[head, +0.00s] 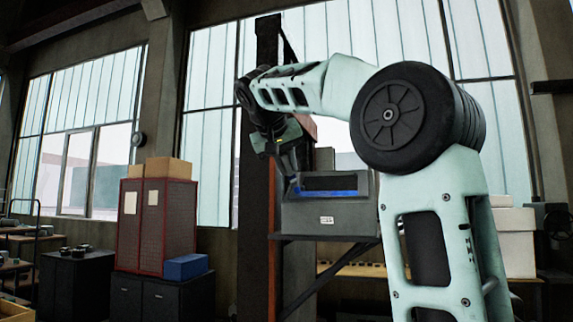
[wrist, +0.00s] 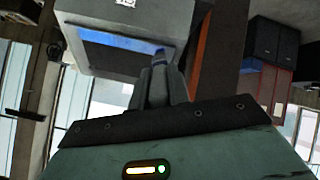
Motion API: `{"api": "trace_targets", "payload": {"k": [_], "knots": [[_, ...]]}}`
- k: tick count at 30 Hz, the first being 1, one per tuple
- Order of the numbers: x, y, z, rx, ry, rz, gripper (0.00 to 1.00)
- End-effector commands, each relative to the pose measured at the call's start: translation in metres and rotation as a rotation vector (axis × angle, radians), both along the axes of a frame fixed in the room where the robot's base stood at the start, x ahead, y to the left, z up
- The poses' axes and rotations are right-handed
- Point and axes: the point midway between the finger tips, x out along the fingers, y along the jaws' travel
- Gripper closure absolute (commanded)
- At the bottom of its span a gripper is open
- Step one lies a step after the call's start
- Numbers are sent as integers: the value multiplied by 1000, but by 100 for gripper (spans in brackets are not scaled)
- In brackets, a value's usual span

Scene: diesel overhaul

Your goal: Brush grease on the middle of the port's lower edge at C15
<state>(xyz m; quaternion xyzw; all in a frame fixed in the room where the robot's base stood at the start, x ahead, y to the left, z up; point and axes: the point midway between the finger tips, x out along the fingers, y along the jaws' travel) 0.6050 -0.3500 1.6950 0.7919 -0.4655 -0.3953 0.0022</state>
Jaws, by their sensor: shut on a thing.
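The grey box (head: 330,217) has a dark port (head: 330,183) in its front, with a blue strip (head: 338,193) along the lower edge. A small white label (head: 327,219) sits below; its text is too small to read. The strip also shows in the wrist view (wrist: 115,42), where the box appears upside down. My gripper (head: 289,172) is shut on a slim tool, probably the brush, mostly hidden between the fingers (wrist: 160,85). Its blue tip (wrist: 160,52) is at the strip's left end as the head view sees it. I cannot tell whether it touches.
The box stands on a bracketed shelf (head: 320,238) beside a brown steel column (head: 256,160). A red cabinet (head: 152,225) with cardboard boxes on top stands to the left, with a blue bin (head: 186,267) beside it. White boxes (head: 515,235) stand at right.

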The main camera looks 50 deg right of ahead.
Motion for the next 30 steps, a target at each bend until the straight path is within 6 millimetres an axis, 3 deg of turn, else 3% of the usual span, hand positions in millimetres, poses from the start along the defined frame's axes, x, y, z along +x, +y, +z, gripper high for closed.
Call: {"api": "trace_targets", "payload": {"k": [16,30], "knots": [[0,-5,-6,0,0,-1,100],[-30,-16,-5,1,-1,-1,100]]}}
